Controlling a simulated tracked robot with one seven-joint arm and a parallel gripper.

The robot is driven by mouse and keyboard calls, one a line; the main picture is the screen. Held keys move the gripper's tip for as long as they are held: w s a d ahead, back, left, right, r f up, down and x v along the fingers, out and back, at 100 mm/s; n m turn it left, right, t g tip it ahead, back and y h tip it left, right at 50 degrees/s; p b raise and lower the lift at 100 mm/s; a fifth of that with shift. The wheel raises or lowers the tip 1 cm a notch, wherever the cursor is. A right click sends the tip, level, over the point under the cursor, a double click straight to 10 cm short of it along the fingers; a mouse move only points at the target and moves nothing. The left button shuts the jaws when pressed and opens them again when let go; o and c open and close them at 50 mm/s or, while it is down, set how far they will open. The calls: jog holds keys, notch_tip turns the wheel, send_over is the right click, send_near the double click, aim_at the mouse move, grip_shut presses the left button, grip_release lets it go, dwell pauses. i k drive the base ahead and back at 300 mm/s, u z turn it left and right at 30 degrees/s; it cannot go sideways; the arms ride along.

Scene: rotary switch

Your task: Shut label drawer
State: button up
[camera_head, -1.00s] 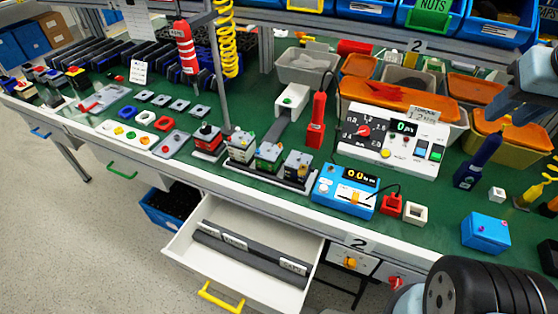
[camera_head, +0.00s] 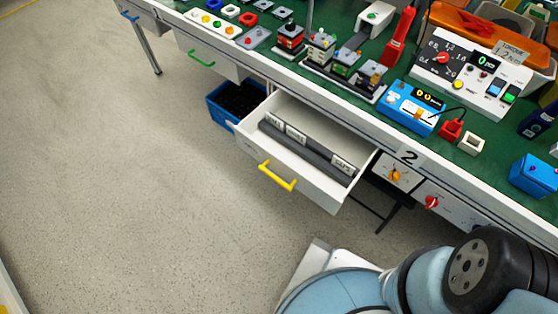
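The label drawer (camera_head: 305,180) is a white drawer standing pulled open below the green-topped workbench. It has a yellow bar handle (camera_head: 277,176) on its front. Inside lie dark grey strips with white labels (camera_head: 303,146), one label partly readable. Blue and black links of my arm show at the lower right. My gripper is outside the picture, so I cannot see its fingers or anything in it.
A shut drawer with a green handle (camera_head: 201,58) is to the left. A blue bin (camera_head: 236,100) stands behind the open drawer. Orange (camera_head: 396,175) and red (camera_head: 431,202) rotary knobs sit to its right. The floor in front is clear.

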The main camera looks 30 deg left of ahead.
aim_at(309, 169)
jog(key=u, duration=0.15)
jog(key=i, duration=0.15)
jog(key=u, duration=2.8)
jog(key=k, duration=0.5)
jog(key=z, duration=0.9)
jog(key=i, duration=0.55)
jog(key=u, duration=0.15)
